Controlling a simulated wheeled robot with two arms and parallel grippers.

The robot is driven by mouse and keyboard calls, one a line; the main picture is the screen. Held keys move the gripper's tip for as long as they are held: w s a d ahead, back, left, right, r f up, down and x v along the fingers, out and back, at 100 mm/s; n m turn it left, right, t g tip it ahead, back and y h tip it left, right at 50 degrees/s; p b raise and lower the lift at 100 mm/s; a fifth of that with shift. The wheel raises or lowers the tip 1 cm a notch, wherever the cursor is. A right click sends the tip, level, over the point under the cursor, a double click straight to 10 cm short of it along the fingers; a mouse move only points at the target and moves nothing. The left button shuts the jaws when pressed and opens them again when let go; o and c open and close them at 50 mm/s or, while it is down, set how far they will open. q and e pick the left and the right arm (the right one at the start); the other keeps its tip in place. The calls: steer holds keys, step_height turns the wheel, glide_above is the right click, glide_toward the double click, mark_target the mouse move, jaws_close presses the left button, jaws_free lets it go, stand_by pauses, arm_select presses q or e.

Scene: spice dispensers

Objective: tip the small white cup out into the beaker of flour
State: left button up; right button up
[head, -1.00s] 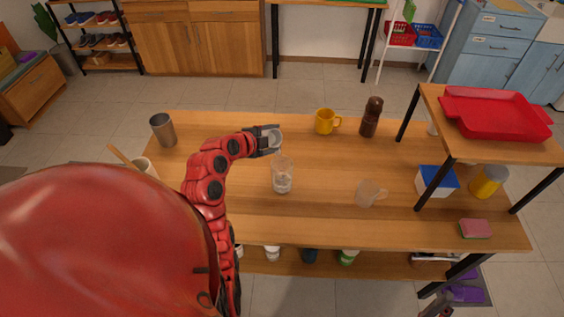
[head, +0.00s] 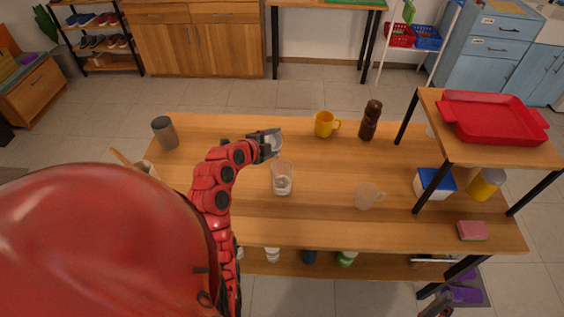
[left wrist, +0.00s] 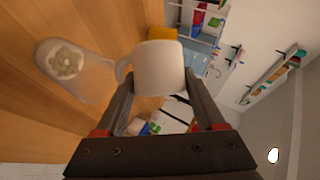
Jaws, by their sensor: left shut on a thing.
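My left gripper (head: 268,144) is shut on the small white cup (head: 273,138), holding it above the table, just behind and a little left of the beaker of flour (head: 283,180) in the head view. In the left wrist view the cup (left wrist: 158,68) sits between the fingers, its handle toward the beaker. The cup is tipped well over relative to the standing beaker. The clear beaker (left wrist: 95,78) stands upright with pale contents low in it (left wrist: 66,60). The cup's inside is hidden, and no falling stream shows. My right gripper (head: 437,308) barely shows at the bottom edge.
A clear mug (head: 367,196) stands right of the beaker. A yellow mug (head: 324,124) and a brown grinder (head: 370,120) stand behind. A grey tumbler (head: 165,133) is at the left. A raised shelf with a red tray (head: 495,120) is at the right.

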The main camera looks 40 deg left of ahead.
arm_select(q)
steer(key=shift+d+r+m+y+p, duration=0.1)
steer(key=shift+d+m+y+p, duration=0.2)
steer(key=shift+p, duration=0.45)
steer(key=shift+b, duration=0.5)
steer(key=shift+s+d+m+t+y+b, duration=0.15)
steer(key=shift+d+m+t+y+b, duration=0.3)
steer(key=shift+b, duration=1.15)
steer(key=shift+d+f+m+y+b, duration=0.25)
steer(key=shift+f+m+y+b, duration=0.4)
steer(key=shift+b, duration=1.7)
steer(key=shift+s+d+m+t+y+b, duration=0.15)
steer(key=shift+m+t+y+b, duration=0.3)
steer(key=shift+b, duration=0.7)
steer(key=shift+d+m+t+y+b, duration=0.25)
steer(key=shift+m+b, duration=0.3)
steer(key=shift+b, duration=0.6)
steer(key=shift+d+m+t+b, duration=0.1)
steer(key=shift+m+t+b, duration=0.25)
steer(key=shift+b, duration=0.35)
steer(key=shift+d+m+y, duration=0.15)
steer(key=shift+m+y, duration=0.25)
steer(key=shift+m, duration=0.05)
